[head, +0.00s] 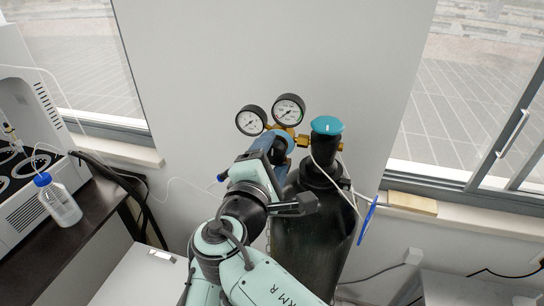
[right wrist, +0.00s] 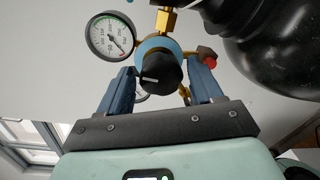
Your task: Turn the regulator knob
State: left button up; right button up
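The regulator knob (right wrist: 158,74) is black with a white mark and sits on the front of a blue and brass regulator (right wrist: 168,48). In the right wrist view my right gripper (right wrist: 162,78) is open, with one blue finger on each side of the knob. A gap shows beside each finger; I cannot tell how far the tips are from the knob in depth. My left gripper is not in view.
The dark gas cylinder (head: 305,238) has a teal valve cap (head: 327,125). Two round gauges (head: 250,120) (head: 289,109) stand above the regulator. A thin white tube runs past the cylinder. A bottle with a blue cap (head: 59,201) stands left, by a white machine (head: 28,155).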

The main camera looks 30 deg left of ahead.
jog(key=shift+o, duration=0.2)
jog(key=shift+s, duration=0.1)
jog(key=shift+s, duration=0.25)
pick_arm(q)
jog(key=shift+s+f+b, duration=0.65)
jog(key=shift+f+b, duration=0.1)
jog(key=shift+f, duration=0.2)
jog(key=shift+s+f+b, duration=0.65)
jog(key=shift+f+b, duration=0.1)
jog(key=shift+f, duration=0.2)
pick_arm(e)
jog(key=f+v, duration=0.1)
jog(key=v, duration=1.1)
jog(key=shift+s+d+r, duration=0.2)
jog(key=shift+s+r, duration=0.2)
jog(key=shift+r, duration=0.05)
